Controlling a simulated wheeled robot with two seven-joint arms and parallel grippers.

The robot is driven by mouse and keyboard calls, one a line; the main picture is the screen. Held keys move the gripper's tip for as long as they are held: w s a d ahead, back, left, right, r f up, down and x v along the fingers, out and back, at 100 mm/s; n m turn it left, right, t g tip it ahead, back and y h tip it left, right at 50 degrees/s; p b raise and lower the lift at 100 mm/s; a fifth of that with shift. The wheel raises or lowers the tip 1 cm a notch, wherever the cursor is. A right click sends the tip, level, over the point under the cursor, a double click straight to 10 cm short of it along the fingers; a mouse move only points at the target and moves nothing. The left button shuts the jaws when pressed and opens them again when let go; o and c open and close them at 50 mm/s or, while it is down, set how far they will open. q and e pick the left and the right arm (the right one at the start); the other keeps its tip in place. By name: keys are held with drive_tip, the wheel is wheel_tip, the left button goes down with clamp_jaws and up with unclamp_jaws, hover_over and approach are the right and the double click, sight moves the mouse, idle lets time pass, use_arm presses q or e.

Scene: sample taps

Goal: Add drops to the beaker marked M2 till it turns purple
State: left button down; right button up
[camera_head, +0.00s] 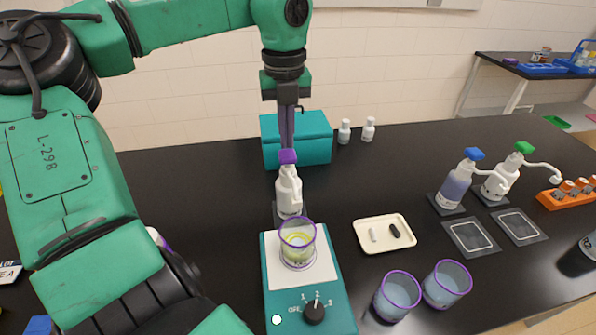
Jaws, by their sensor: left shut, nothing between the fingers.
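A clear beaker with a purple rim (298,255) stands on the white top of a teal stirrer (330,300) and holds pale yellow-green liquid with swirl streaks. I cannot read a mark M2 on it. Right behind it stands a white dropper bottle (288,190) with a purple top (288,156). My left gripper (287,147) points straight down over this bottle, its fingers shut together with nothing between them. Its tips are at the purple top; whether they touch it I cannot tell. My right gripper is not in view.
Two purple-rimmed beakers (397,296) (446,284) stand right of the stirrer. A cream tray (362,234) holds a white and a dark bar. Blue-topped (455,188) and green-topped (505,172) bottles stand farther right. A teal box (310,138) is behind the gripper.

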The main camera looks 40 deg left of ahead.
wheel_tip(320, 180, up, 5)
drive_tip(key=p, duration=0.5)
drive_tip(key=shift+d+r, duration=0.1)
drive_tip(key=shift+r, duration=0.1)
